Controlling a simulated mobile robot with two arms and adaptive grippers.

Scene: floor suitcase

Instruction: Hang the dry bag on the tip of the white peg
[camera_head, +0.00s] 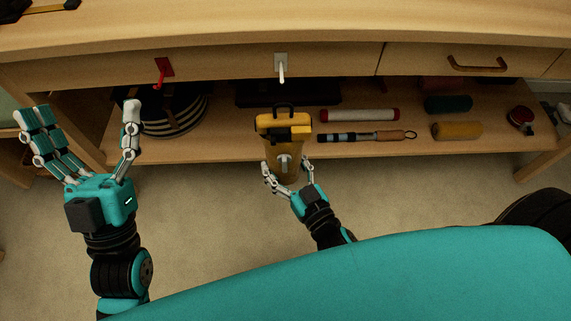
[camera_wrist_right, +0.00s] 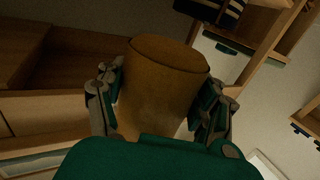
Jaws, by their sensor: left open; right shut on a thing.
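The dry bag (camera_head: 284,127) is yellow-orange with a black handle loop on top. It is upright in my right gripper (camera_head: 289,187), whose fingers are shut on its lower body. In the right wrist view the bag (camera_wrist_right: 165,85) fills the space between the fingers. The white peg (camera_head: 281,68) sticks out from the front of the table, on a white plate. In the head view the bag's loop is a little below the peg's tip, and I see no contact. My left gripper (camera_head: 82,140) is open and empty at the left.
A red peg (camera_head: 163,72) is on the same front board. The lower shelf (camera_head: 235,148) bears a striped bag (camera_head: 175,112), a white roll with red ends (camera_head: 358,115), a striped stick (camera_head: 362,136), and teal (camera_head: 448,104) and yellow (camera_head: 456,131) rolls. A drawer handle (camera_head: 477,66) is at the right.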

